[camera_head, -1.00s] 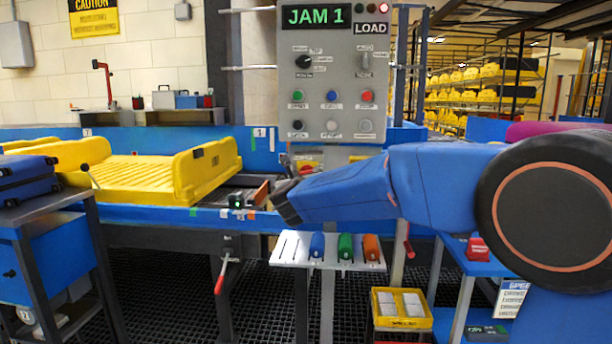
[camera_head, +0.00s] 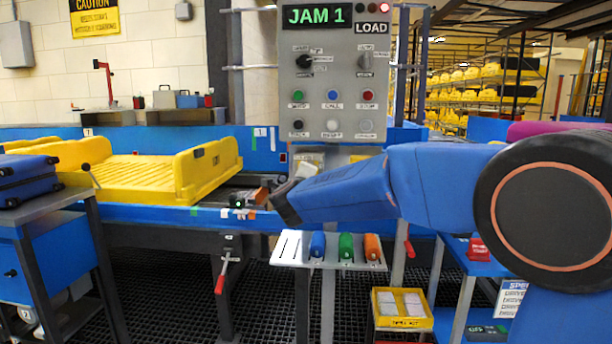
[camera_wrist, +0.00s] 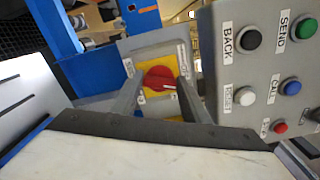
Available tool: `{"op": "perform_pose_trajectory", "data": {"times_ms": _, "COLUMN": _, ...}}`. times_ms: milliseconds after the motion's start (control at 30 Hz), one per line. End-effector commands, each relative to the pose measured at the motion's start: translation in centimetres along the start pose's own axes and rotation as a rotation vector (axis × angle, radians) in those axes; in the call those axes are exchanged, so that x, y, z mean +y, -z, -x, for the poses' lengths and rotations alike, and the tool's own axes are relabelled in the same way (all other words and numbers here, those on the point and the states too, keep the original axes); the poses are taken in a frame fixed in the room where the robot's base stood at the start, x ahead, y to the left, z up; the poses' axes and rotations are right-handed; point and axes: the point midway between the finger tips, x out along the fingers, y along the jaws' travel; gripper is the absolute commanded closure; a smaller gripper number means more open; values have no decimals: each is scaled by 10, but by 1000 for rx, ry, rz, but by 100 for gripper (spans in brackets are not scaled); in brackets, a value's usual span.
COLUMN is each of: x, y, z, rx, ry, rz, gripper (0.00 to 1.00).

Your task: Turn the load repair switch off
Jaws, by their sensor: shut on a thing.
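The load repair switch is a red rotary knob (camera_wrist: 158,78) on a yellow plate, mounted on a grey box, in the wrist view. A white mark shows on the right part of the knob. My gripper (camera_wrist: 160,88) has one finger on each side of the knob and is shut on it. The small labels around the knob are too blurred to read. In the head view, my blue wrist ends below the grey control panel (camera_head: 345,85); the fingers and the knob cannot be made out clearly there.
Beside the knob, the panel carries several push buttons, including a black one (camera_wrist: 248,39) and a green one (camera_wrist: 305,28). The display (camera_head: 316,15) reads JAM 1. A yellow tray (camera_head: 150,175) sits on the blue conveyor (camera_head: 150,225). A shelf with coloured handles (camera_head: 290,247) is below.

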Motion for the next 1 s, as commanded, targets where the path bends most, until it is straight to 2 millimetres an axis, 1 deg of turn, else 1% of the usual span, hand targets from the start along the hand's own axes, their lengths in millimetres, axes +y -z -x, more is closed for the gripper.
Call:
{"op": "perform_pose_trajectory", "data": {"times_ms": 200, "x": 1, "y": 0, "z": 0, "rx": -1, "ry": -1, "rz": 175, "gripper": 80}}
{"op": "perform_pose_trajectory", "data": {"times_ms": 500, "x": 2, "y": 0, "z": 0, "rx": -1, "ry": -1, "rz": 339, "gripper": 80}}
{"op": "perform_pose_trajectory", "data": {"times_ms": 700, "x": 3, "y": 0, "z": 0, "rx": -1, "ry": -2, "rz": 389, "gripper": 80}}
{"op": "perform_pose_trajectory", "data": {"times_ms": 1000, "x": 3, "y": 0, "z": 0, "rx": -2, "ry": -2, "rz": 404, "gripper": 80}}
